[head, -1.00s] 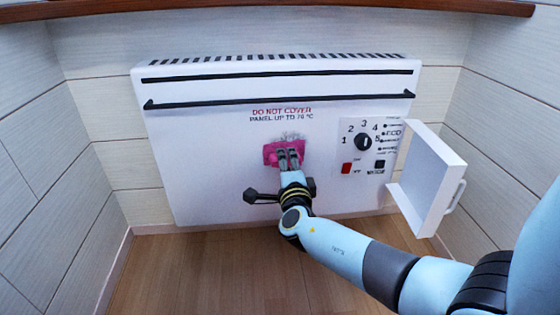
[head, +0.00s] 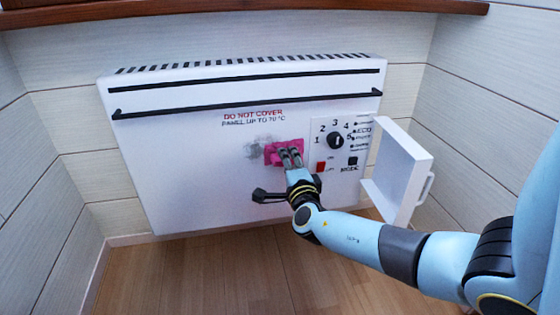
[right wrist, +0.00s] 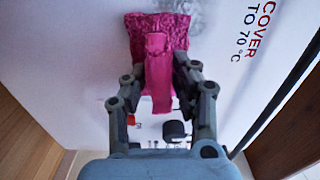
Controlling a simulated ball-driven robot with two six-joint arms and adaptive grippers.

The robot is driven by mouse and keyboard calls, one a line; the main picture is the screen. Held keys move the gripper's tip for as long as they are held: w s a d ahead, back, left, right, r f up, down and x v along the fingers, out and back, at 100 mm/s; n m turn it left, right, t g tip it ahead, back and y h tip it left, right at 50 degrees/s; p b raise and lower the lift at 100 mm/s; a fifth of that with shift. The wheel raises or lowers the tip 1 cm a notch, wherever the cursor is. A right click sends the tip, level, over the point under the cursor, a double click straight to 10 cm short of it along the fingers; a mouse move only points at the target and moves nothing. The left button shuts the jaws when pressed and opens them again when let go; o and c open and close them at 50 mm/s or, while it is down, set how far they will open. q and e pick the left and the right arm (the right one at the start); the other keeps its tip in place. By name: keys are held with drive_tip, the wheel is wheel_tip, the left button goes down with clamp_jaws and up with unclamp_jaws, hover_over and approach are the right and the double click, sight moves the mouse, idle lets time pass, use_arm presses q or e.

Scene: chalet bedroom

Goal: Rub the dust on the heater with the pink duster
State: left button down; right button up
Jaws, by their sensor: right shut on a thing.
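The white heater (head: 180,175) hangs on the wall in the head view, with red and black lettering on its panel. A grey dust smudge (head: 258,147) lies below the lettering, just left of the pink duster (head: 272,155). My right gripper (head: 291,158) is shut on the duster, which is against or very close to the panel at the smudge's right side. In the right wrist view the duster (right wrist: 157,50) sits between the two fingers, and the grey dust (right wrist: 185,8) shows at its upper edge. Part of the smudge may be hidden behind the duster. My left gripper is not in view.
The control panel (head: 345,128) with a black knob (head: 335,141) and red switch (head: 320,167) is just right of the duster. Its white door (head: 402,170) stands open at the right. A wooden ledge (head: 240,8) runs above. The panel's left is clear.

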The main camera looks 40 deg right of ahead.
drive_tip(key=shift+w+d, duration=0.1)
drive_tip(key=shift+w+a, duration=0.45)
drive_tip(key=shift+a, duration=0.4)
drive_tip(key=shift+w+a, duration=0.45)
drive_tip(key=shift+a, duration=0.35)
drive_tip(key=shift+w+a+r+p, duration=0.9)
drive_tip(key=shift+w+a, duration=0.95)
drive_tip(key=shift+a, duration=1.1)
drive_tip(key=shift+s+d+p, duration=0.15)
drive_tip(key=shift+s+d, duration=0.8)
drive_tip(key=shift+d, duration=0.55)
drive_tip(key=shift+s+d+p, duration=0.2)
drive_tip(key=shift+s+d, duration=0.7)
drive_tip(key=shift+d, duration=0.65)
drive_tip(key=shift+s+d+p, duration=0.15)
drive_tip(key=shift+s+d, duration=0.8)
drive_tip(key=shift+d, duration=0.55)
drive_tip(key=shift+w, duration=0.1)
